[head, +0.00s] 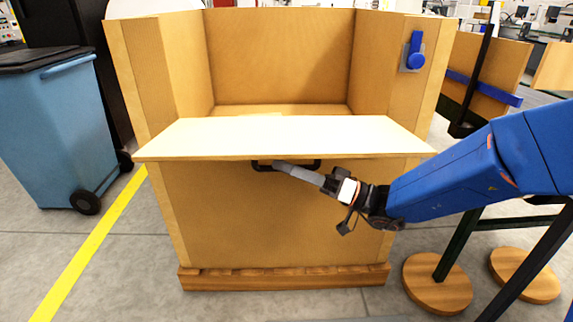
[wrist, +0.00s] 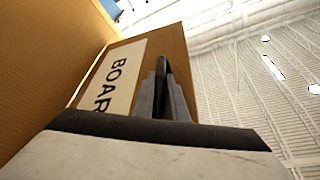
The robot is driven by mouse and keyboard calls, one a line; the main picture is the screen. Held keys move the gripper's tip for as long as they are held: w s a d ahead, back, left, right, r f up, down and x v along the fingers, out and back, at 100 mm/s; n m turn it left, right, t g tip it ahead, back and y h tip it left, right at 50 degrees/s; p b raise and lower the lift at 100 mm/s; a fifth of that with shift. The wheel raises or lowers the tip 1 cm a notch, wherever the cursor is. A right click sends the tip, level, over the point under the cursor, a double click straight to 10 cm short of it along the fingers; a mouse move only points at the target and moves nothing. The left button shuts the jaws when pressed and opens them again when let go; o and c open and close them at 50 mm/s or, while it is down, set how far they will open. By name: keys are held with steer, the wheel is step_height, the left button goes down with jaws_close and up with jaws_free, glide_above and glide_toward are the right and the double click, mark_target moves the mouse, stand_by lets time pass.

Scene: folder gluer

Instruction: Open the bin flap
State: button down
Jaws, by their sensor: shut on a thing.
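The bin (head: 215,215) is a large open-fronted box of tan board on a wooden base. Its flap (head: 285,137) is folded down and out towards me, lying about level across the front. A dark handle (head: 259,167) hangs under the flap's outer edge. My gripper (head: 283,166) reaches in from the right below that edge and is shut on the handle. In the wrist view, the grey fingers of my gripper (wrist: 165,98) close around the dark handle (wrist: 168,70), beside a white label (wrist: 113,80) reading "BOAR" on the flap. The fingertips' exact contact is partly hidden.
A blue latch (head: 415,55) sits on the bin's right post and is clear of the flap. A blue wheeled bin (head: 50,130) stands at the left, beyond a yellow floor line (head: 100,235). A stand with round wooden feet (head: 437,285) is close at the right, under my arm.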

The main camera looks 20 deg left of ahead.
steer(key=c, duration=1.8)
jaws_free()
steer(key=shift+o, duration=0.2)
steer(key=v, duration=1.7)
steer(key=shift+d, duration=0.2)
steer(key=shift+w+f, duration=0.1)
steer(key=shift+w, duration=0.05)
